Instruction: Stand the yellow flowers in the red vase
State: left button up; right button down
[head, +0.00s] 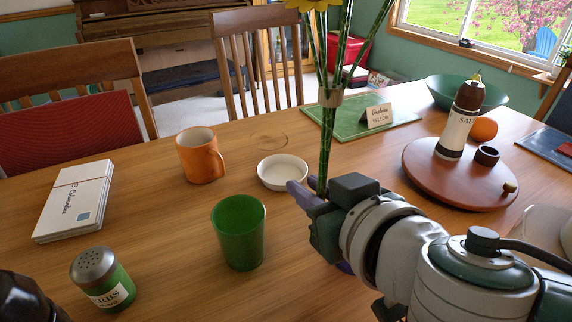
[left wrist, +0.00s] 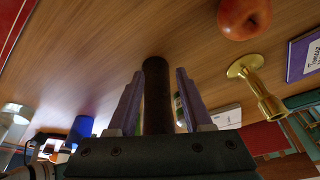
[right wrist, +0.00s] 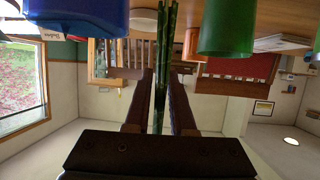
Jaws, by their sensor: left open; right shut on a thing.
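The yellow flowers (head: 328,140) are upright in the head view: long green stems with a pale band, the yellow heads mostly cut off at the top edge. My right gripper (head: 314,193) is shut on the lower stems, above the table. The stems also show between its fingers in the right wrist view (right wrist: 160,60). My left gripper (left wrist: 158,78) is open, its fingers on either side of a dark brown cylinder (left wrist: 156,100); contact cannot be told. I cannot make out a red vase in any view.
A green cup (head: 238,232), orange mug (head: 200,157) and white dish (head: 283,173) stand near my right gripper. A round wooden tray (head: 430,180) holds a tall shaker (head: 459,122). A card stands on the green mat (head: 345,122). A blue container (right wrist: 80,14) is in the right wrist view.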

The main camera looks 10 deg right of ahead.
pick_arm(q)
notch_tip(320, 180, down, 3)
jog(key=b, duration=0.2)
jog(key=shift+f+b, duration=0.15)
jog(key=shift+b, duration=0.15)
pick_arm(e)
notch_tip(320, 180, down, 6)
jog(key=shift+f, duration=0.25)
jog(key=shift+r, duration=0.1)
jog(key=shift+w, duration=0.1)
pick_arm(q)
jog(key=shift+f, duration=0.2)
pick_arm(e)
jog(key=shift+f, duration=0.3)
pick_arm(q)
jog(key=shift+r, duration=0.1)
pick_arm(e)
jog(key=c, duration=1)
grip_release()
jog(key=shift+r, duration=0.1)
jog(key=shift+c, duration=0.2)
